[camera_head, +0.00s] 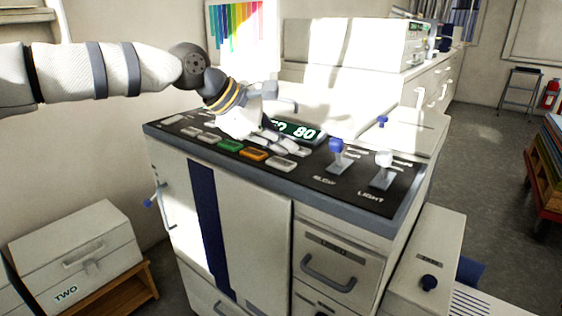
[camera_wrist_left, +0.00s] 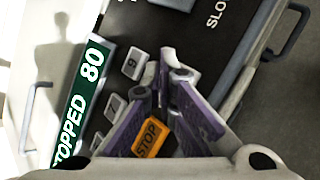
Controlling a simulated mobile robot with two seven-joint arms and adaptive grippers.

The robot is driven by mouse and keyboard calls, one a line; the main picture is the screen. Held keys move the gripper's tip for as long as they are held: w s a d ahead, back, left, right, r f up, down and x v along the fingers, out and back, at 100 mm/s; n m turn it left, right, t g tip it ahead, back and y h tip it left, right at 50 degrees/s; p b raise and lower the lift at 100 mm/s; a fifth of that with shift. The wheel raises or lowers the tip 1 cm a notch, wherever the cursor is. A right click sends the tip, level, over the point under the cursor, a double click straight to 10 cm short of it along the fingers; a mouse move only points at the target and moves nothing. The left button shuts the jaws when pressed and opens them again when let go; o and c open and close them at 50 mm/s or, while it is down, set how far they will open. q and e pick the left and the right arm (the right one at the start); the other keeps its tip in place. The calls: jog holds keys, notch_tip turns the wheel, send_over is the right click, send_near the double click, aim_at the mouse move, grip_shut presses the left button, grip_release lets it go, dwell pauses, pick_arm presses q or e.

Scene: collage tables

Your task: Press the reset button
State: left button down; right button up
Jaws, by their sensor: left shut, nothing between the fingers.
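The control panel (camera_head: 310,178) is a dark sloped top on a white cabinet. It carries a green button (camera_head: 230,145), an orange button (camera_head: 254,154) and a light grey button (camera_head: 280,163) in a row; no label reading reset is legible. My left gripper (camera_head: 290,148) reaches over the panel, fingers shut and empty, tips just behind the grey button; I cannot tell whether they touch it. In the left wrist view the gripper (camera_wrist_left: 172,78) has its tips together, with the orange STOP button (camera_wrist_left: 150,138) showing between the finger bases. A pale button beyond the tips is partly hidden.
A green display (camera_wrist_left: 82,105) reads STOPPED 80. Blue-knobbed (camera_head: 337,150) and white-knobbed (camera_head: 383,162) levers rise from the panel's right side. Small grey keys, one marked 9 (camera_wrist_left: 133,62), sit near the display. A white box (camera_head: 75,245) stands at lower left.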

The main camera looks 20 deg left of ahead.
aim_at(282, 164)
dwell(0.4)
pick_arm(q)
jog(key=shift+f, duration=0.45)
jog(key=shift+f, duration=0.4)
pick_arm(e)
jog(key=shift+s+f, duration=0.15)
pick_arm(q)
jog(key=shift+r, duration=0.1)
dwell(0.5)
jog(key=shift+r, duration=0.7)
pick_arm(e)
jog(key=shift+r, duration=0.2)
pick_arm(q)
jog(key=shift+r+p, duration=0.4)
jog(key=shift+r, duration=2.15)
pick_arm(e)
jog(key=shift+w+r, duration=0.4)
jog(key=shift+w, duration=0.2)
